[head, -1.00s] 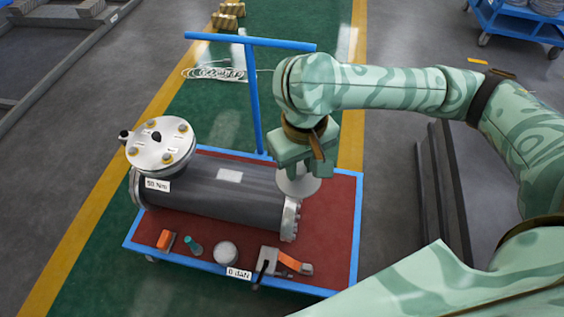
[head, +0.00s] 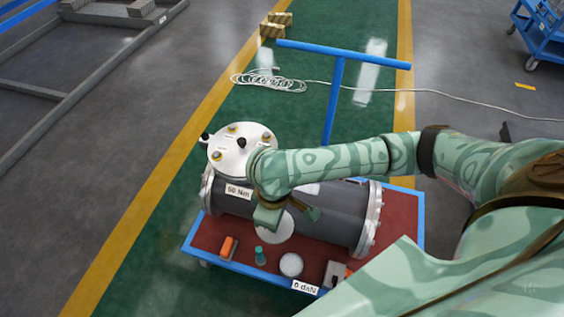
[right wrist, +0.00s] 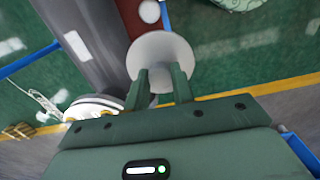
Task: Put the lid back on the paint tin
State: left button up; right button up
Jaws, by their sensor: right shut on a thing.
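My right gripper (head: 272,218) comes in from the right and is shut on a pale round lid (head: 274,230). It holds the lid in front of the dark cylindrical shell. The right wrist view shows the lid (right wrist: 160,52) at the two fingertips (right wrist: 160,82). The paint tin (head: 291,265), round with a pale top, stands on the red cart top near its front edge, below and right of the lid. The tin also shows in the right wrist view (right wrist: 149,12), apart from the lid. My left gripper is not in view.
The grey shell (head: 330,215) with its flanged cover (head: 238,148) fills the back of the blue-edged cart (head: 228,262). An orange item (head: 228,247), a teal bottle (head: 260,256) and a clamp-like tool (head: 335,273) lie near the tin. The cart handle (head: 336,95) rises behind.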

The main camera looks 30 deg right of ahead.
pick_arm(q)
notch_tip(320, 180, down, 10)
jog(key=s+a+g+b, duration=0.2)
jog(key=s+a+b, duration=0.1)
jog(key=b, duration=1)
pick_arm(e)
jog(key=d+f+n+b, duration=0.1)
jog(key=f+n, duration=0.6)
jog(key=f, duration=0.5)
jog(key=s+d+f+n+b, duration=0.1)
jog(key=d+f+n, duration=0.1)
jog(key=f+n, duration=0.6)
jog(key=d+f+n+b, duration=0.1)
jog(key=f+n, duration=0.7)
jog(key=f, duration=1)
jog(key=shift+s+d+f, duration=0.25)
jog(key=shift+s+d, duration=0.05)
jog(key=shift+d, duration=0.35)
jog(key=shift+f+b, duration=0.45)
jog(key=shift+f, duration=0.1)
jog(key=shift+w+f, duration=0.1)
jog(key=shift+f, duration=0.25)
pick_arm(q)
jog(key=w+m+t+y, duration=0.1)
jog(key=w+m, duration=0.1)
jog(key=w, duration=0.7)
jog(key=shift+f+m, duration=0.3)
